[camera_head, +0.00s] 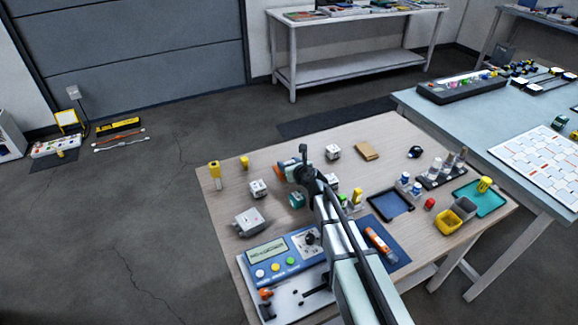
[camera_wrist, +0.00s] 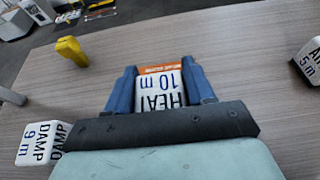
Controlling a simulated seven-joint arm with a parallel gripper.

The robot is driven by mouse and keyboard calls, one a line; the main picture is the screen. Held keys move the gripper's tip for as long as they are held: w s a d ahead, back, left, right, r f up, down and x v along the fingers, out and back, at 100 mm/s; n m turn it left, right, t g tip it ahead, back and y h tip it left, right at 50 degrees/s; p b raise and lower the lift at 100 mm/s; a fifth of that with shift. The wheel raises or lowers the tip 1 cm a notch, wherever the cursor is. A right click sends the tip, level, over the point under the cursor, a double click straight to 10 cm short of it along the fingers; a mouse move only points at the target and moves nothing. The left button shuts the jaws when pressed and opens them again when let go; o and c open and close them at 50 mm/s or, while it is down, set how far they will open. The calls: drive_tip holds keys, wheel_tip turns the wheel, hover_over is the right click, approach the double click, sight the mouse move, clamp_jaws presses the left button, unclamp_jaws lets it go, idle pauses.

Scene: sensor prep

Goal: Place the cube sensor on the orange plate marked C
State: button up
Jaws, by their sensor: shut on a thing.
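In the wrist view, my gripper (camera_wrist: 158,88) has its two blue fingers shut on a white cube sensor (camera_wrist: 160,90). Its face reads "HEAT 10 m", upside down, with an orange strip along its far edge. A white cube marked "DAMP 9 m" (camera_wrist: 38,143) is at lower left, and another white cube marked "5 m" (camera_wrist: 308,62) is at the right edge. In the head view, my gripper (camera_head: 288,172) is over the back left part of the table, with an orange patch beside it. I cannot make out an orange plate marked C.
The wooden table (camera_head: 375,135) also carries white cubes (camera_head: 258,188) (camera_head: 333,152), a yellow item (camera_head: 215,172), a tan block (camera_head: 366,151) and a grey box (camera_head: 249,222). A blue console (camera_head: 272,262) stands in front. A dark blue tray (camera_head: 390,205) is at right.

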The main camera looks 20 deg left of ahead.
drive_tip(key=shift+f, duration=0.25)
drive_tip(key=shift+f, duration=0.15)
drive_tip(key=o, duration=1)
drive_tip(key=shift+o, duration=0.2)
drive_tip(key=shift+r, duration=0.2)
drive_tip(key=v, duration=1.2)
